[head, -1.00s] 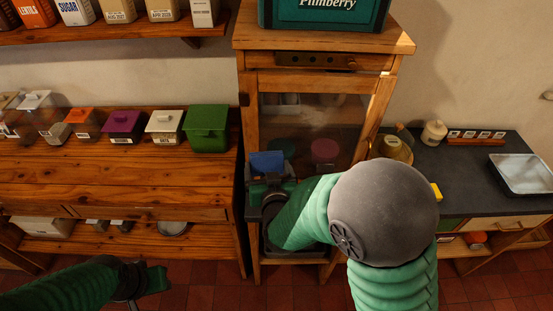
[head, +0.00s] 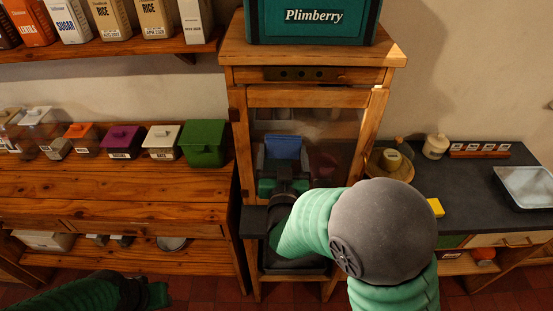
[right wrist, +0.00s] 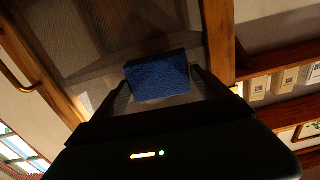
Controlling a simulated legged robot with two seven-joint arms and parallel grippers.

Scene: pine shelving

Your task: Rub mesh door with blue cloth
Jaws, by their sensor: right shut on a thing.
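The mesh door (head: 330,128) is the front of a tall pine cabinet, with a wooden frame around a see-through mesh panel. My right gripper (head: 283,160) is in front of the panel, shut on the blue cloth (head: 284,147). In the right wrist view the blue cloth (right wrist: 158,78) sits between the two fingers, with the mesh (right wrist: 95,60) behind it. I cannot tell whether the cloth touches the mesh. My left gripper (head: 158,294) is low at the bottom left, partly in shadow; its jaws are not clear.
A teal Plimberry box (head: 315,18) stands on the cabinet. A pine counter (head: 120,185) with several lidded containers, including a green one (head: 204,143), is at left. A dark counter (head: 470,185) at right holds a metal tray (head: 526,186) and a yellow block (head: 436,207).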

